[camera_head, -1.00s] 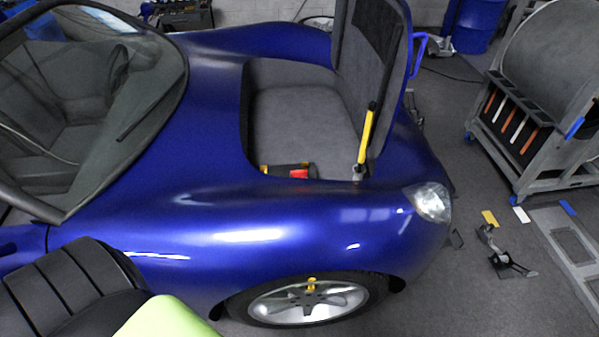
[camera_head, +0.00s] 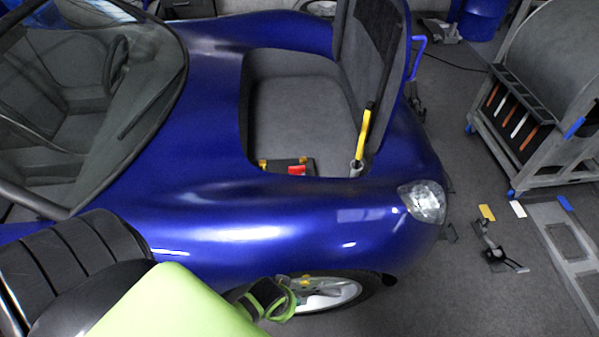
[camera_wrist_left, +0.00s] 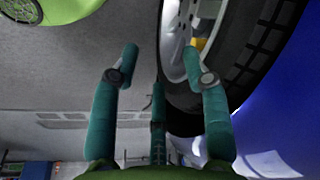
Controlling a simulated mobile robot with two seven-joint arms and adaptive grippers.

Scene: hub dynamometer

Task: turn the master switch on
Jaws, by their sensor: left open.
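A small red part (camera_head: 297,169), possibly the master switch, sits on a dark plate with yellow ends (camera_head: 278,164) in the blue car's open compartment. Its switch position is too small to tell. My left gripper (camera_head: 278,302) is low in front of the car's wheel (camera_head: 345,290), well below and apart from the red part. My right gripper is not in view.
The blue car body (camera_head: 250,235) lies between my left gripper and the compartment. A raised lid (camera_head: 372,70) with a yellow-handled rod (camera_head: 363,130) stands at the compartment's right. A grey rack (camera_head: 540,100) stands at the right.

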